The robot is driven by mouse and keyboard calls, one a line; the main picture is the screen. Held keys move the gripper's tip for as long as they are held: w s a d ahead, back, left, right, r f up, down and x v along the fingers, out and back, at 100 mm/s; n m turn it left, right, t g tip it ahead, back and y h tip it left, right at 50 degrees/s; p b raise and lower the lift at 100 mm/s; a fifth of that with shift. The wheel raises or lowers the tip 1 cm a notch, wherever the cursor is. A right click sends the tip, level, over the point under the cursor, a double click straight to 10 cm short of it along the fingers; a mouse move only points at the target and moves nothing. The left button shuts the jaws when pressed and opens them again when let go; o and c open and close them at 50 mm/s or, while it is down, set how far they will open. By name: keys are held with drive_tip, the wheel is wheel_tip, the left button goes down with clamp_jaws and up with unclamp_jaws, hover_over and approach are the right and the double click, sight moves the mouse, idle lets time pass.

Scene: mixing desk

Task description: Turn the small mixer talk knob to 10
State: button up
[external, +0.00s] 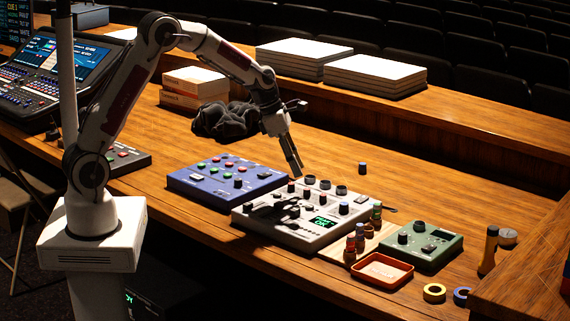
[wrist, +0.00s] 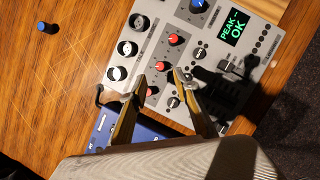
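The small mixer (external: 262,226) is a pale grey box with a lit green display, dark knobs along its far side and one blue-capped knob. It also shows in the wrist view (wrist: 217,16), where the display reads "PEAK – OK". My gripper (external: 297,172) is above the mixer's far left part, pointing down. In the wrist view its fingers (wrist: 160,80) are apart, with a red knob (wrist: 153,90) partly hidden between them.
A blue button box (external: 217,173) stands close left of the mixer. A green box (external: 432,238), small bottles (external: 350,250) and an orange tray (external: 382,270) are to its right. A loose blue-topped knob (external: 362,168) lies behind on clear wood.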

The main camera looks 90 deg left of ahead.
sight(307, 189)
drive_tip(key=shift+x, duration=3.5)
clamp_jaws()
